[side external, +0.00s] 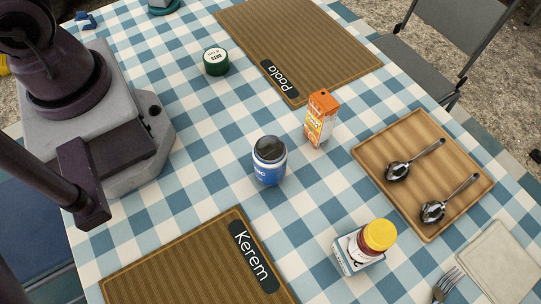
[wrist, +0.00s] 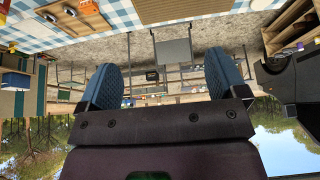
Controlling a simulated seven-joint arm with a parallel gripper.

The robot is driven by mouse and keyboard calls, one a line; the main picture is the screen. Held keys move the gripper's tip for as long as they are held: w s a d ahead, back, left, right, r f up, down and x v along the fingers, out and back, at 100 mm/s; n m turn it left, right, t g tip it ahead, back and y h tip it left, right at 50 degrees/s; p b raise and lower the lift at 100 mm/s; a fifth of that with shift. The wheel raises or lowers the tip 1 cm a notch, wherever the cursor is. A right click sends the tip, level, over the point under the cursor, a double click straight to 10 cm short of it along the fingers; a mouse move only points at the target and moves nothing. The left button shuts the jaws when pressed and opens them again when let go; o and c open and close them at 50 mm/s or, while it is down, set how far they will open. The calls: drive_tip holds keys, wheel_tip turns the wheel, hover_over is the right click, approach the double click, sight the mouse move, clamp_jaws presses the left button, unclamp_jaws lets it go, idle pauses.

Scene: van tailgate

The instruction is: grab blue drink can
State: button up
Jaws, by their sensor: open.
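The blue drink can (side external: 269,165) stands upright on the checked tablecloth (side external: 215,165) near the middle of the side external view. It is blue and white with a dark grey top. My gripper (wrist: 163,80) shows in the wrist view, with two blue fingertips wide apart and nothing between them. The fingertips do not show in the side external view, where only parts of my arm stand at the left, well away from the can. I cannot make out the can in the wrist view.
An orange juice carton (side external: 320,120) stands behind the can to the right. A yellow-lidded jar (side external: 378,238) stands nearer right, against a small box. A wooden tray (side external: 434,165) holds two spoons. A green tin (side external: 215,62) sits back left. Flat placemats (side external: 180,270) lie front and back.

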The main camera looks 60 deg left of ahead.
wheel_tip(320, 180, down, 9)
drive_tip(key=w+d+n+g+h, duration=0.2)
drive_tip(key=d+g+h, duration=0.15)
drive_tip(key=g, duration=0.35)
drive_tip(key=n+t+h, duration=0.4)
drive_tip(key=n+h, duration=1)
drive_tip(key=n, duration=0.3)
approach(282, 172)
drive_tip(key=a, duration=0.2)
drive_tip(key=s+a, duration=0.1)
drive_tip(key=a+r, duration=0.1)
drive_tip(key=a, duration=0.1)
drive_tip(key=shift+s+a, duration=0.25)
drive_tip(key=shift+a, duration=0.1)
drive_tip(key=shift+s+d+f+n+t, duration=0.1)
drive_tip(key=shift+s+f+n+t, duration=0.05)
drive_tip(key=shift+f+n+t, duration=0.5)
drive_tip(key=x, duration=1.3)
drive_tip(key=shift+s+r, duration=0.15)
drive_tip(key=c, duration=1)
drive_tip(key=shift+r, duration=0.1)
